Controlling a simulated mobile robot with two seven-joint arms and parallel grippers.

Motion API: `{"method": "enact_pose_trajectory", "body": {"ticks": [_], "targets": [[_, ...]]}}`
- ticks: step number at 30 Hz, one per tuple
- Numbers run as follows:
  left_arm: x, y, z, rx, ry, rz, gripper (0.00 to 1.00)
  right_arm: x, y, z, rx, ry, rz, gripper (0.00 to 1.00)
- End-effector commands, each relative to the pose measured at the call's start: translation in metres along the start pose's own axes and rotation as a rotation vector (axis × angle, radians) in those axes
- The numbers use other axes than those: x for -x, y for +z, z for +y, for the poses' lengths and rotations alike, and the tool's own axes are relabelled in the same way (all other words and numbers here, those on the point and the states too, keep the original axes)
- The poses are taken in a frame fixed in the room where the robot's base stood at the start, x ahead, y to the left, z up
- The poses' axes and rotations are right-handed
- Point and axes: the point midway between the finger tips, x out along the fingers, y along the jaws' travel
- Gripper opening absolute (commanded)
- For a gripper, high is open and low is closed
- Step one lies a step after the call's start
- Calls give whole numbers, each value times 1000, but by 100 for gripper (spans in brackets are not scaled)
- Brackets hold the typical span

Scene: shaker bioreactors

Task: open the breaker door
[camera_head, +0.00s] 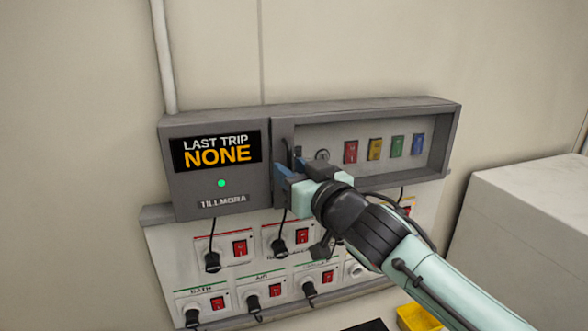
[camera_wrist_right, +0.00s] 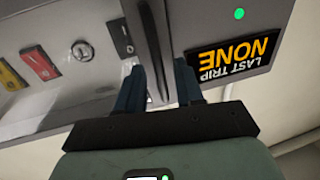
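The grey breaker box (camera_head: 362,108) is on the wall. Its right part is a framed door (camera_head: 440,140) around a recess with coloured switches; I see no gap at its edge, and cannot tell if the window is glazed. A dark upright handle bar (camera_wrist_right: 152,50) is on the door's left frame. My right gripper (camera_head: 289,170) is at that handle. In the right wrist view its blue fingers (camera_wrist_right: 158,85) are apart, one on each side of the bar's lower end, with space showing between. In the head view the gripper hides part of the handle. My left gripper is out of view.
A display (camera_head: 216,151) reading "LAST TRIP NONE" and a green light are left of the door. Below is a socket panel (camera_head: 165,250) with red switches and black plugs. A grey-white box (camera_head: 530,220) stands at right, and a yellow object (camera_head: 418,318) lies low.

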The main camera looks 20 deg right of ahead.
Motion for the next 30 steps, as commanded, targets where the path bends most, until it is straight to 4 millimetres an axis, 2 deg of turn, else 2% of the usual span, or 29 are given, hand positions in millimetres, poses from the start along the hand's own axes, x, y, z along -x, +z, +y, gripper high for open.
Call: {"method": "enact_pose_trajectory", "body": {"ticks": [4, 7, 8, 30], "targets": [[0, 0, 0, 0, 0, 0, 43, 0, 0, 0, 0, 0, 0, 37], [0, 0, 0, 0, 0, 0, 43, 0, 0, 0, 0, 0, -1, 4], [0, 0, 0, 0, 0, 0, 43, 0, 0, 0, 0, 0, -1, 0], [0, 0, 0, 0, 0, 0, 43, 0, 0, 0, 0, 0, -1, 0]]}}
